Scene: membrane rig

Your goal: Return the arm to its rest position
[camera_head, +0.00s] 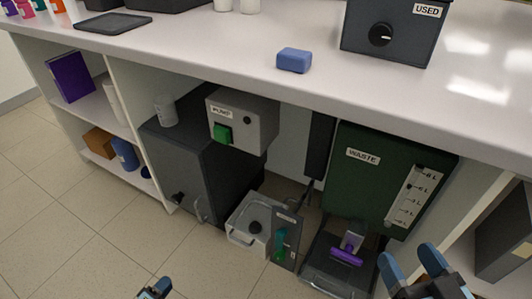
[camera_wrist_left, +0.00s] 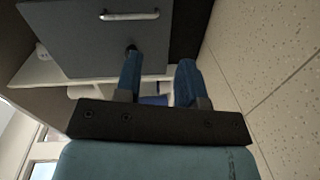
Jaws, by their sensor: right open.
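My left gripper (camera_head: 154,289) shows only at the bottom edge of the head view, low over the floor and apart from the rig. In the left wrist view (camera_wrist_left: 159,62) its two blue fingers stand apart with nothing held between them. My right gripper (camera_head: 412,262) is at the lower right of the head view, in front of the green WASTE tank (camera_head: 383,180). Its blue fingers are spread and empty. Most of both arms is out of view.
The white bench (camera_head: 230,52) overhangs a dark cabinet (camera_head: 190,152), the grey PUMP box (camera_head: 262,118) and a clear tub (camera_head: 240,238). A blue block (camera_head: 294,60) lies on the bench. Floor at left is clear.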

